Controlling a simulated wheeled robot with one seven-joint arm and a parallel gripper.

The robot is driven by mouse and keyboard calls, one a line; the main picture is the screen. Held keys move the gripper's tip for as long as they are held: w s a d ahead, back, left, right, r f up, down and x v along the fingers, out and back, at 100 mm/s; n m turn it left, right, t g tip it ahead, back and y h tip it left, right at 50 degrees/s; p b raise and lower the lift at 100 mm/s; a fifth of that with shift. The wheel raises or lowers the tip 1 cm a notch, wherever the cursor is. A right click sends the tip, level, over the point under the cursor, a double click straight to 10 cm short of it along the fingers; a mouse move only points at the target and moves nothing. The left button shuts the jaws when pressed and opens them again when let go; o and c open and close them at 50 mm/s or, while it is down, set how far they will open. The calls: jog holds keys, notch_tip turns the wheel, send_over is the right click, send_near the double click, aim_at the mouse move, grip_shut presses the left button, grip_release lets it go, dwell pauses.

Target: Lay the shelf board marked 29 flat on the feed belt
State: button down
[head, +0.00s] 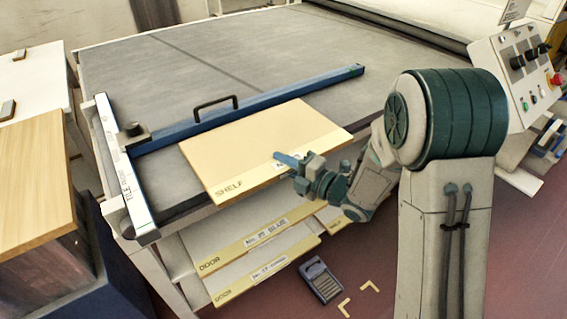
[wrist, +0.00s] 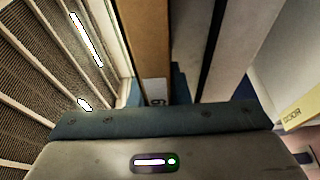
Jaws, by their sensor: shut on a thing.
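The tan shelf board (head: 255,145) has "SHELF" on its pale front strip. It appears flat or nearly so over the near part of the grey feed belt (head: 200,60); I cannot tell if it touches the belt. Its far edge is beside the blue bar, and its near edge reaches the belt's front edge. My gripper (head: 288,161) is shut on the board's near edge, right of its middle. The fingers cover most of the board's number label, so the number cannot be read in the head view. In the wrist view a tan strip (wrist: 142,40) shows above the gripper body.
The blue bar (head: 300,100) with a black handle meets a white ruled rail (head: 122,170) at the left. Boards marked DOOR (head: 240,250) lie below the belt's front. A control box (head: 520,70) stands at right. A wooden-topped unit (head: 35,180) is at left.

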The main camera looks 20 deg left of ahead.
jog(key=c, duration=1.4)
grip_release()
jog(key=shift+r, duration=0.15)
jog(key=shift+o, duration=0.6)
jog(key=b+v, duration=0.2)
jog(key=v, duration=1.2)
jog(key=shift+w, duration=0.15)
